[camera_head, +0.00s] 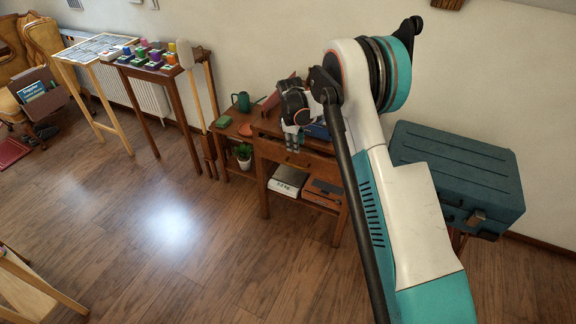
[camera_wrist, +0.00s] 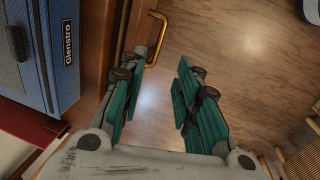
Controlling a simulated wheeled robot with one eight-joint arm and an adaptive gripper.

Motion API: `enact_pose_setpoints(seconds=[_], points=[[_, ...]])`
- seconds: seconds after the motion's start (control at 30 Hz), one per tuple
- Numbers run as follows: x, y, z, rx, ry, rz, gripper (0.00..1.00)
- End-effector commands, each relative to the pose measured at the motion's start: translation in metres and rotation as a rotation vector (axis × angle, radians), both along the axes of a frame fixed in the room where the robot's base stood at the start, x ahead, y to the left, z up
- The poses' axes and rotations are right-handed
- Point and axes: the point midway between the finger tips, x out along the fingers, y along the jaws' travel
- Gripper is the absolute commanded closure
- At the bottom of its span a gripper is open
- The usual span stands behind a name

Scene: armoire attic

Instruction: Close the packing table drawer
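The packing table (camera_head: 262,148) is a brown wooden table in the middle of the head view, partly hidden by my arm. Its drawer (camera_head: 310,163) is under the top, with my gripper (camera_head: 308,146) hanging in front of it. In the wrist view the drawer's wooden front (camera_wrist: 134,22) carries a brass handle (camera_wrist: 155,38). My gripper (camera_wrist: 164,78) is open there, with a clear gap between its teal-padded fingers. The left finger is close to the handle; I cannot tell whether they touch. How far the drawer stands out is hard to tell.
A blue box (camera_wrist: 62,60) labelled Glenstro lies on the tabletop. A lower shelf holds a white box (camera_head: 287,181). A small plant (camera_head: 243,152) stands to the left and a large teal case (camera_head: 460,170) to the right. The floor in front is clear.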

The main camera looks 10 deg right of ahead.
Motion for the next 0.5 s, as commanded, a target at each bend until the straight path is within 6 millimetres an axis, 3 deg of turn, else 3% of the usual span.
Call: enact_pose_setpoints(seconds=[0.17, 0.5], points=[[0.001, -0.006, -0.009, 0.012, -0.002, -0.044, 0.70], [0.010, -0.012, -0.071, 0.011, -0.003, -0.040, 0.70]])
